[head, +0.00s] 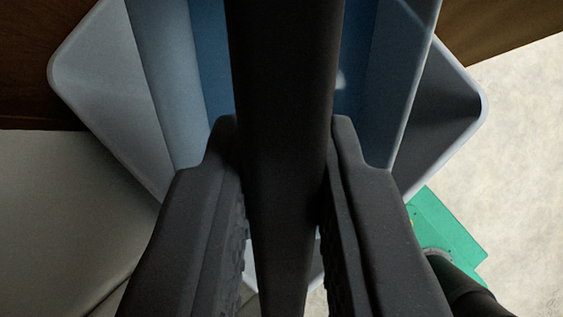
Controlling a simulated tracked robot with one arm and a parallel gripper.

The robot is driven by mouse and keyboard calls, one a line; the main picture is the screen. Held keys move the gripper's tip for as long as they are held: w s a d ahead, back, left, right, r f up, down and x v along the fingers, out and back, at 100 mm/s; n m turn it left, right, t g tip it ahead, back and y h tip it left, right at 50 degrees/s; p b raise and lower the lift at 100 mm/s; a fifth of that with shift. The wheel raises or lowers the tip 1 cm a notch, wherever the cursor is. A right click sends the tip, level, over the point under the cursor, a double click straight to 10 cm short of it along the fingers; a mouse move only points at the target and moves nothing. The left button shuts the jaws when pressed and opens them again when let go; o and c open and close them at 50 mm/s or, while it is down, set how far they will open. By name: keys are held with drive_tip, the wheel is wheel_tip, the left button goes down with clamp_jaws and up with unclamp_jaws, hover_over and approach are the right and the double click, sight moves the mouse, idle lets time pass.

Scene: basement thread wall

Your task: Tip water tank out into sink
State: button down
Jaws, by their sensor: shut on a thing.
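My gripper (285,122) is in the lower middle, with one dark finger on each side of a long dark bar. It is shut on this bar, which looks like the handle of the water tank (170,80). The tank is pale blue-grey with sloping walls, and its inside shows deeper blue; I cannot tell how much of that is water. The bar hides the middle of the tank. Behind the tank is a wider grey basin with rounded corners, which looks like the sink (100,90), set cornerwise in the picture. The tank covers most of its inside.
Dark brown wood (40,30) fills the upper left, and brown wood (500,25) also shows at the upper right. A grey flat surface (60,220) is at lower left. Pale floor (525,150) is open at right. A green board (445,235) lies at lower right.

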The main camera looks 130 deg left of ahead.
drive_tip(key=shift+s+a+f+t+h+b, duration=0.3)
drive_tip(key=shift+f+t+h+b, duration=0.15)
drive_tip(key=shift+b, duration=0.8)
drive_tip(key=shift+f+b, duration=0.15)
drive_tip(key=shift+b, duration=0.25)
drive_tip(key=shift+s+a+f+t+h+b, duration=0.15)
drive_tip(key=shift+s+f+t+h+b, duration=0.1)
drive_tip(key=shift+b, duration=0.35)
drive_tip(key=shift+s+a+f+t+h+b, duration=0.2)
drive_tip(key=shift+f+t+h+b, duration=0.2)
drive_tip(key=shift+b, duration=0.75)
drive_tip(key=shift+s+a+f+t+h+b, duration=0.2)
drive_tip(key=shift+f+t+h+b, duration=0.25)
drive_tip(key=shift+b, duration=0.7)
drive_tip(key=shift+s+a+f+t+h+b, duration=0.1)
drive_tip(key=shift+a+f+t+h+b, duration=0.15)
drive_tip(key=shift+f+b, duration=0.6)
drive_tip(key=shift+s+a+f+t+h+b, duration=0.15)
drive_tip(key=shift+f+t+h+b, duration=0.4)
drive_tip(key=shift+b, duration=2.15)
drive_tip(key=shift+s+a+f+t+h+b, duration=0.15)
drive_tip(key=shift+f+t+h+b, duration=0.4)
drive_tip(key=shift+b, duration=2.1)
drive_tip(key=shift+s+a+f+t+h+b, duration=0.15)
drive_tip(key=shift+f+t+h+b, duration=0.4)
drive_tip(key=shift+b, duration=2.15)
drive_tip(key=shift+d+f+b, duration=0.1)
drive_tip(key=shift+f+b, duration=0.5)
drive_tip(key=shift+b, duration=0.4)
